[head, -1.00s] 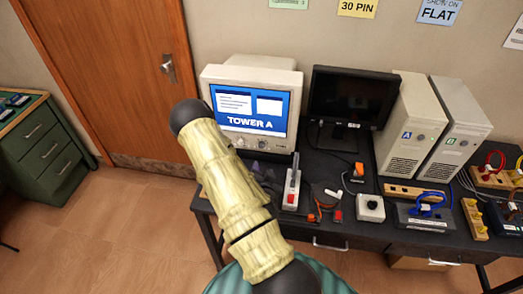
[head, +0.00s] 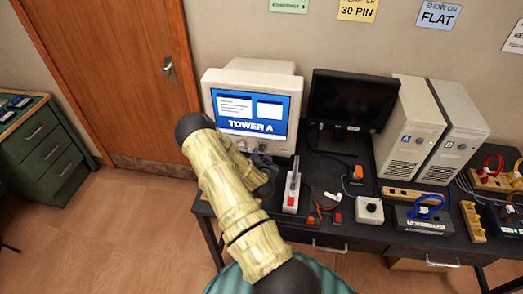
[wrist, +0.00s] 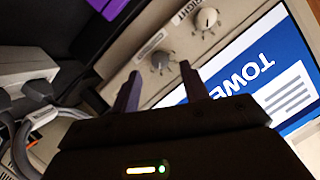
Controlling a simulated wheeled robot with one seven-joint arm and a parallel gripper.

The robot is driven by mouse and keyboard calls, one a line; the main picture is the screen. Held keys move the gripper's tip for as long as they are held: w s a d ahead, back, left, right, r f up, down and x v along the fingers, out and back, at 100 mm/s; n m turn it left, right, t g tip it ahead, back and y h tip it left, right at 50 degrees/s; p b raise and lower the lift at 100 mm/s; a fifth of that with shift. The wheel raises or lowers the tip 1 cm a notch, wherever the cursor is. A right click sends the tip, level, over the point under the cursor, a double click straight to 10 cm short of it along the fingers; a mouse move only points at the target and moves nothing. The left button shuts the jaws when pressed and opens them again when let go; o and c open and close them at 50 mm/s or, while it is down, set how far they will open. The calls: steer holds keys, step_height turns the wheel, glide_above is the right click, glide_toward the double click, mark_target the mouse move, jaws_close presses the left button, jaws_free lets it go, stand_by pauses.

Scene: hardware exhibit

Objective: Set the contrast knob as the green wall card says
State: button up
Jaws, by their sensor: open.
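The green wall card (head: 288,4) is at the top edge of the head view, partly cut off; its small line seems to read CONTRAST, with a digit too small to be sure of. The CRT monitor (head: 295,85) shows TOWER A on its screen. In the wrist view its front panel has two grey knobs: one (wrist: 160,60) beside a small blurred label, and the other (wrist: 207,18) beside lettering ending in RIGHT. My gripper (wrist: 160,84) is open, its fingers pointing at the panel, with the first knob just beyond and between the fingertips. Contact is not visible.
A power strip (head: 291,193), a grey box with a black knob (head: 370,210) and loose cables lie on the dark desk. A black flat monitor (head: 350,100) and two towers (head: 405,130) stand right of the CRT. A purple object (wrist: 108,8) shows in the wrist view.

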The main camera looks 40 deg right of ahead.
mark_target(262, 150)
steer(key=shift+p+x, duration=0.4)
steer(key=shift+x, duration=1.5)
steer(key=c, duration=1)
